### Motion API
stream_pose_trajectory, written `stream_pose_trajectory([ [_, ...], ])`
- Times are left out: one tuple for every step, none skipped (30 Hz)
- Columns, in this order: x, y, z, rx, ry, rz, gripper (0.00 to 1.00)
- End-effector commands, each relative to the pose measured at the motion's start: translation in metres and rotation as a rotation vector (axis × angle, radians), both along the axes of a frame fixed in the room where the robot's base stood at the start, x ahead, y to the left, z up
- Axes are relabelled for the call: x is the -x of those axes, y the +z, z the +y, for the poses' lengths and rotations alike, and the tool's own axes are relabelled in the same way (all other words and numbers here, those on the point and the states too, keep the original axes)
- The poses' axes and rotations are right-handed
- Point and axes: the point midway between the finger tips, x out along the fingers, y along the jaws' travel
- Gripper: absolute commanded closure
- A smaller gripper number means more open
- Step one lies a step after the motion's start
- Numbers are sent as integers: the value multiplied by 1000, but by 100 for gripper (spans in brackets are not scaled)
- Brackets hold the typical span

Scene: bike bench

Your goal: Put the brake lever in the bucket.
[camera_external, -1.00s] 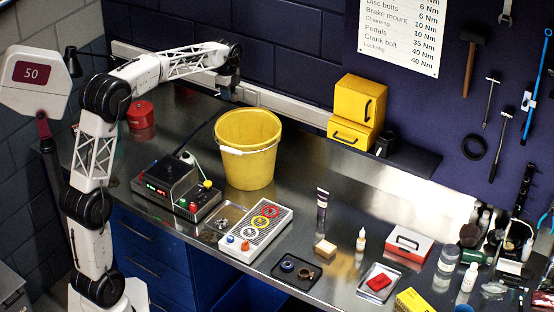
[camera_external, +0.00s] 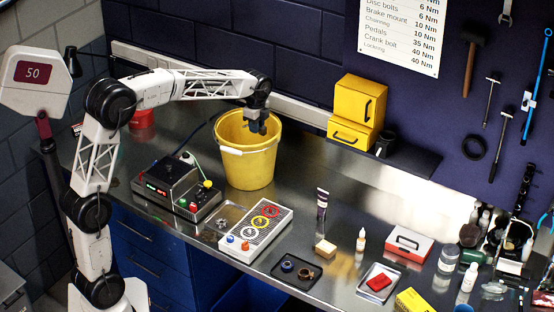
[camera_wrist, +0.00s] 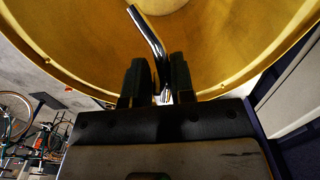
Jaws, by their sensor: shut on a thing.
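The yellow bucket (camera_external: 245,165) stands upright on the metal bench, with a white handle grip on its near side. My gripper (camera_external: 258,128) is over the bucket's opening, at about rim height in the external view. In the wrist view my gripper (camera_wrist: 157,85) is shut on the brake lever (camera_wrist: 146,32), a shiny curved metal bar that sticks out past the fingertips. The inside of the bucket (camera_wrist: 85,45) fills the view behind the lever. The lever cannot be made out in the external view.
A black device with lit buttons (camera_external: 177,188) stands left of the bucket, and a grey panel with coloured dials (camera_external: 255,232) in front. Yellow drawer boxes (camera_external: 357,110) stand behind to the right. A red container (camera_external: 141,118) is at the back left.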

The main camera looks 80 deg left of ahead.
Motion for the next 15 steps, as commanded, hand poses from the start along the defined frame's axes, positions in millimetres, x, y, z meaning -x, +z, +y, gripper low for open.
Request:
stream_pose_trajectory([
  [0,-17,0,3,0,4,100],
  [0,-25,0,2,0,4,100],
  [1,-37,0,3,0,4,100],
  [0,-47,0,3,0,4,100],
  [0,-56,0,3,0,4,100],
  [0,-66,0,1,0,3,100],
  [0,-75,0,2,0,4,100],
  [1,-82,0,2,0,4,100],
  [1,-91,0,1,0,3,100],
  [0,-97,0,1,0,3,100],
  [0,-102,0,1,0,1,100],
  [0,-107,1,1,0,1,100],
  [0,-110,1,1,0,1,100],
  [0,-113,1,1,0,1,100],
  [0,-116,1,1,0,1,100],
])
